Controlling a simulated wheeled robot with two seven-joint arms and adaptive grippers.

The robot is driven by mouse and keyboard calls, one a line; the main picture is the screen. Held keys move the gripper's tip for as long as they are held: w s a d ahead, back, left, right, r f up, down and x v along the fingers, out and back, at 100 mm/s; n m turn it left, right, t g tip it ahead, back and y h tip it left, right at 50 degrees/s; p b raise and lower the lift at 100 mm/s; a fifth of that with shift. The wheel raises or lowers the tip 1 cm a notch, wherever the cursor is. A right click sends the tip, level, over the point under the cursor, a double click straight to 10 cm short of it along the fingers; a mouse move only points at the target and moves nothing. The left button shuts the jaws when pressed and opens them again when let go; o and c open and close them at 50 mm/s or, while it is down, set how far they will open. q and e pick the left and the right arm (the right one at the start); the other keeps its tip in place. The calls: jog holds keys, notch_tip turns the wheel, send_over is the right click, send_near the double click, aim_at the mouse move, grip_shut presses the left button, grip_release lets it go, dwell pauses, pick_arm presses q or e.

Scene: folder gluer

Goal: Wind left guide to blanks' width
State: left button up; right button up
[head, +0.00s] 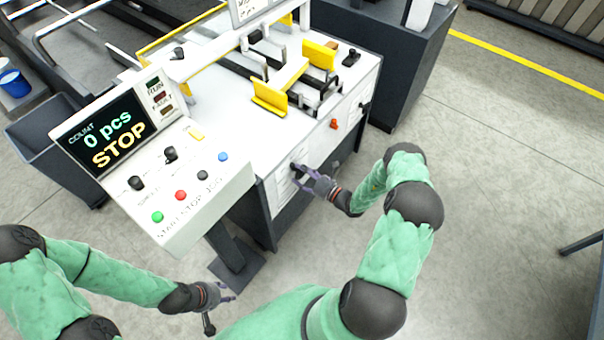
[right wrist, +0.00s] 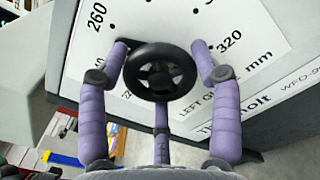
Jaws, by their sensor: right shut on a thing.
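A black handwheel (right wrist: 160,72) with spokes sits on a white dial plate (right wrist: 235,75) marked 260, 320 and mm. The plate bears text starting "LEFT". My right gripper (right wrist: 160,50) is shut on the handwheel, one purple finger on each side of its rim. In the head view, this gripper (head: 303,172) is at the machine's front side, and the wheel is mostly hidden by its fingers. Two yellow guide plates (head: 270,97) (head: 320,55) stand on the machine top. My left gripper (head: 225,292) is open and empty, low over the floor, apart from the machine.
A control panel (head: 150,165) with buttons and knobs stands left of the handwheel; its screen (head: 107,133) reads 0 pcs and STOP.

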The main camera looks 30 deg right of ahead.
jog(key=n, duration=0.5)
jog(key=shift+w+d+r+n, duration=0.2)
jog(key=shift+r+n, duration=0.1)
jog(key=shift+n, duration=0.1)
dwell(0.4)
jog(key=o, duration=1.2)
jog(key=shift+c, duration=0.2)
jog(key=shift+s+a, duration=0.1)
jog(key=shift+a, duration=0.05)
jog(key=shift+f, duration=0.15)
jog(key=shift+s, duration=0.2)
jog(key=v, duration=1.1)
jog(key=shift+s, duration=0.3)
